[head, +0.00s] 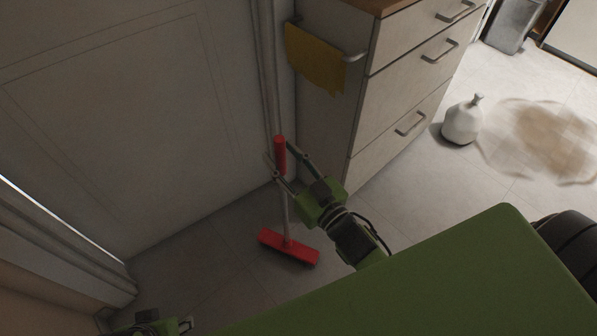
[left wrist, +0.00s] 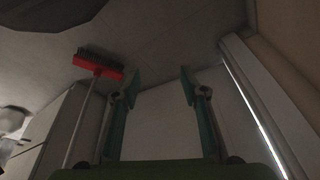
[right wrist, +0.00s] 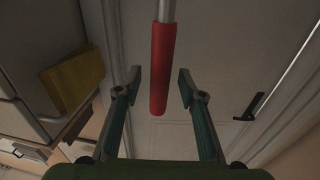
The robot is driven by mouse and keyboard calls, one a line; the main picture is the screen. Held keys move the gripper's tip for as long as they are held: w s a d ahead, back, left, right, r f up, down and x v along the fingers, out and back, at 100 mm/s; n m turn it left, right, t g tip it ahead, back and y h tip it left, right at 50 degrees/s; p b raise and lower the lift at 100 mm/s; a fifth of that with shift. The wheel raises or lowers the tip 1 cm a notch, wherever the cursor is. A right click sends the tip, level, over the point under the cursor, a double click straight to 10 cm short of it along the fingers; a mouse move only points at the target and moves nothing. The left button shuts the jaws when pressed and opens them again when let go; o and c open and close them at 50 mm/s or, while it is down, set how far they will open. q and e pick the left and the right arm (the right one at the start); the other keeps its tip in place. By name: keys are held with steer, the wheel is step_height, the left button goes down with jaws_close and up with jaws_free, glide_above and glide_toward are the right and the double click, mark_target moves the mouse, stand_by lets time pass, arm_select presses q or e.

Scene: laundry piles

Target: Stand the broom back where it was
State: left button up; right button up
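The broom stands on the floor beside the cabinet, its red head (head: 289,247) down and its grey handle rising to a red grip (head: 280,155). My right gripper (head: 279,151) is open, with its fingers either side of the red grip. In the right wrist view the red grip (right wrist: 162,70) lies between the spread fingers, with a gap visible on both sides. My left gripper (left wrist: 160,78) is open and empty. The broom's red head (left wrist: 98,66) shows beyond it at the left of the left wrist view.
A wooden-topped drawer cabinet (head: 405,95) stands right of the broom, with a yellow cloth (head: 315,58) on its side rail. A pale panelled door (head: 110,120) is at left. A white jug (head: 462,120) and a brown stain (head: 545,138) are on the floor at right.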

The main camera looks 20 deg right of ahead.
steer(key=v, duration=1)
steer(key=s+d+f+m+g+h, duration=0.1)
steer(key=d+f+g+h, duration=0.1)
steer(key=f+g, duration=0.35)
steer(key=s+d+f+g+h, duration=0.1)
steer(key=d+f+g+h, duration=0.1)
steer(key=f, duration=0.7)
arm_select(q)
step_height(320, 180, down, 4)
steer(key=shift+r+p, duration=0.15)
steer(key=shift+p, duration=0.25)
arm_select(e)
steer(key=s+a+f+g, duration=0.1)
steer(key=s+f+g, duration=0.5)
steer(key=s, duration=0.4)
steer(key=shift+a+f+g, duration=0.2)
steer(key=shift+g, duration=0.55)
arm_select(q)
steer(key=shift+s+f, duration=0.1)
steer(key=shift+f, duration=0.15)
arm_select(e)
steer(key=shift+f, duration=0.15)
